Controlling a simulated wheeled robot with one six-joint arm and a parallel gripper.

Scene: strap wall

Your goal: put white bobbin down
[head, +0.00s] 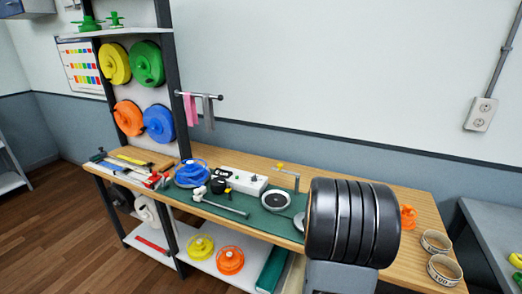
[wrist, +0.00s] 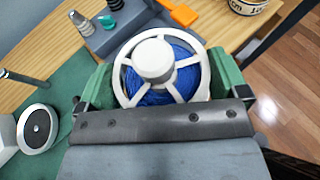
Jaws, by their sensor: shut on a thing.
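The white bobbin (wrist: 155,62), wound with blue strap, sits between the two green fingers of my gripper (wrist: 162,82) in the wrist view. My gripper is shut on it, with its spoked face and round hub toward the camera. The bobbin's lower edge is hidden behind the dark gripper bar. In the head view my dark, ribbed arm hides the gripper and the bobbin. The wooden bench (head: 425,210) lies below; whether the bobbin touches it I cannot tell.
An orange piece (head: 408,217) and two pale rings (head: 436,241) stand at the bench's right end. Bare wood shows behind the mat.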

